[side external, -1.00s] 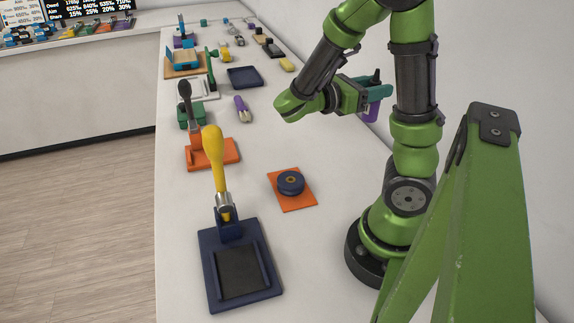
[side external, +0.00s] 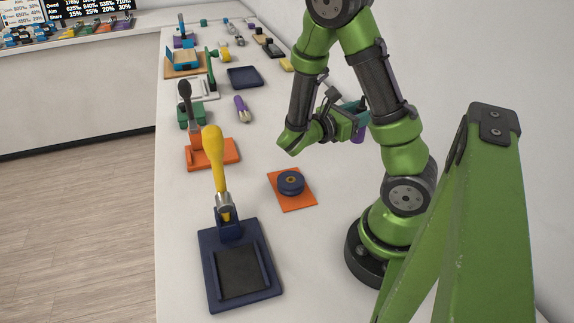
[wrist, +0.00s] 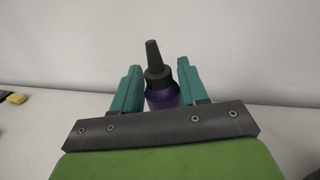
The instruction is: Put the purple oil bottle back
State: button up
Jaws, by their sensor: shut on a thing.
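My gripper (wrist: 160,88) is shut on the purple oil bottle (wrist: 162,97), which stands upright between the two teal fingers in the wrist view. The bottle has a dark pointed nozzle cap. In the side external view the gripper (side external: 356,116) is beside the back wall, and a little of the purple bottle (side external: 358,137) shows below the fingers. The arm hides part of the bottle there, and I cannot tell how high it is above the counter.
A yellow-handled tool (side external: 214,158) stands in a navy stand (side external: 213,272). A purple-handled brush (side external: 241,107) and a navy tray (side external: 260,79) lie farther back. The wall runs along the right.

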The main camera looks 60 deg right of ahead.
jog(key=shift+f, duration=0.7)
jog(key=shift+f, duration=0.1)
jog(key=shift+f, duration=4.65)
jog(key=shift+f, duration=0.15)
jog(key=o, duration=1.1)
